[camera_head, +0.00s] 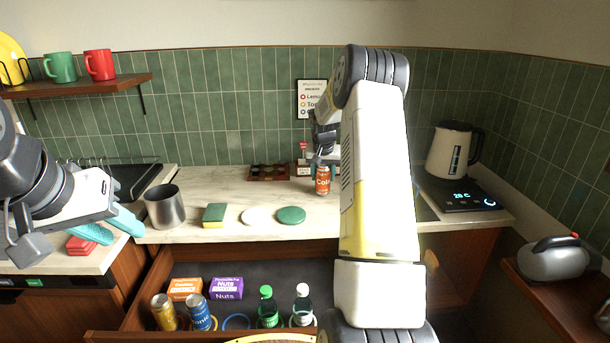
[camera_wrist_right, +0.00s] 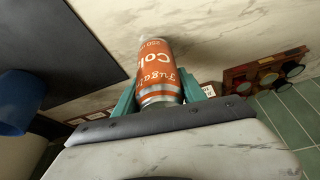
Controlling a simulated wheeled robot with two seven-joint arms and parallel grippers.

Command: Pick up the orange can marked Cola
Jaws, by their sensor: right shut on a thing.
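The orange can marked Cola (camera_head: 322,182) is upright at the back of the marble counter in the head view. In the right wrist view the can (camera_wrist_right: 158,68) sits between the two teal fingers of my right gripper (camera_wrist_right: 163,92), which is shut on it. I cannot tell whether the can touches the counter. In the head view my right gripper (camera_head: 322,163) is partly hidden by my own arm. My left gripper (camera_head: 108,228) is at the far left over the counter, with teal fingers apart and nothing between them.
An open drawer (camera_head: 148,290) holds cans, bottles and boxes below the counter. A metal pot (camera_head: 165,207), a sponge (camera_head: 214,215), a white disc (camera_head: 257,217) and a green disc (camera_head: 291,215) stand on the counter. A kettle (camera_head: 450,150) is at the right.

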